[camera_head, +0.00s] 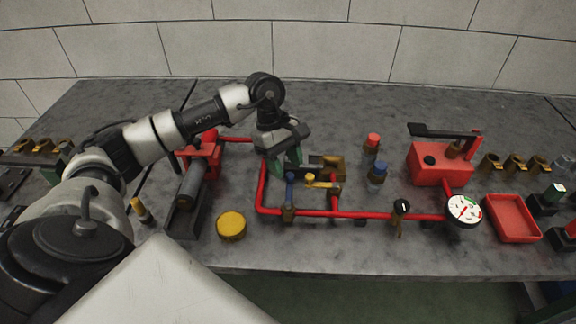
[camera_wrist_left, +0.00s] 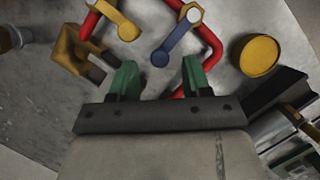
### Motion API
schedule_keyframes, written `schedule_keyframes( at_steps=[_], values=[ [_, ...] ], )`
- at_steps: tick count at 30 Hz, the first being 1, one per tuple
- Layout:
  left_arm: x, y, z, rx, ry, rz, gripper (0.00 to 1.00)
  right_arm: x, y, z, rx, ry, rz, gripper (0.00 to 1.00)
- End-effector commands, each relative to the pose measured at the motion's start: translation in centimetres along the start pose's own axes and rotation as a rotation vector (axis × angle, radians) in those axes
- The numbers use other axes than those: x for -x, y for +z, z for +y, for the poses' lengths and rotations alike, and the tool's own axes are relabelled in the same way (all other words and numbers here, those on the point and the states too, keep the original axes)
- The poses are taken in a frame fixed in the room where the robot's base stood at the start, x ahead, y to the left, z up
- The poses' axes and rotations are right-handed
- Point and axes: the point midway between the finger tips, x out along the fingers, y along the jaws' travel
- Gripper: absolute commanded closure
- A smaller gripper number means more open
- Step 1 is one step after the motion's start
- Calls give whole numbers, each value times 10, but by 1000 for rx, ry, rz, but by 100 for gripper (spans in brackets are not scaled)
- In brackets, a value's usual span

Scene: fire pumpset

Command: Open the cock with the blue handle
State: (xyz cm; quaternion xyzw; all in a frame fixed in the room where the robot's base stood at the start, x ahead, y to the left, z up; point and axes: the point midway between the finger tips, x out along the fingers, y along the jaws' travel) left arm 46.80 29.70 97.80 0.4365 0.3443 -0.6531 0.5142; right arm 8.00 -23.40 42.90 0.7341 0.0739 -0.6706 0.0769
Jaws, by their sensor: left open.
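The cock with the blue handle (camera_head: 289,190) sits on the red pipe (camera_head: 320,213) at the front left of the pipe loop. In the left wrist view the blue handle (camera_wrist_left: 176,40) lies ahead of the fingers, its free end toward them. My left gripper (camera_head: 284,165) is open, with green fingertips, just behind and above the blue handle. In the left wrist view the gripper (camera_wrist_left: 158,80) has nothing between its fingers, and the handle's end is just beyond them. My right gripper is not in view.
A yellow handle (camera_head: 318,181) is right of the blue one, with a brass part (camera_head: 332,164) behind it. A yellow round cap (camera_head: 231,224) lies front left. A gauge (camera_head: 464,210) and red tray (camera_head: 513,218) are at the right. The table's back is clear.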

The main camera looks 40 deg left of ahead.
Motion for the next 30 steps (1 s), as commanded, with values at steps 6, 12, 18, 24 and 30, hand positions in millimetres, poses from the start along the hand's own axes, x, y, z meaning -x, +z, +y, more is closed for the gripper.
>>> schedule_keyframes(
  at_steps=[6, 12, 18, 24, 30],
  values=[
    [-18, 0, 0, 0, -1, -2, 52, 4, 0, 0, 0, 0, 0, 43],
    [-20, 0, 0, 0, 1, -1, 52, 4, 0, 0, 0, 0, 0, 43],
    [-20, 0, 0, 1, 1, -1, 69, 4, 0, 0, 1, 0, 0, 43],
    [-20, 0, 0, 1, 1, -1, 99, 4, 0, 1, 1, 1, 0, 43],
    [-20, 0, 0, 1, 2, -1, 100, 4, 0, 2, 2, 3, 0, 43]
  ],
)
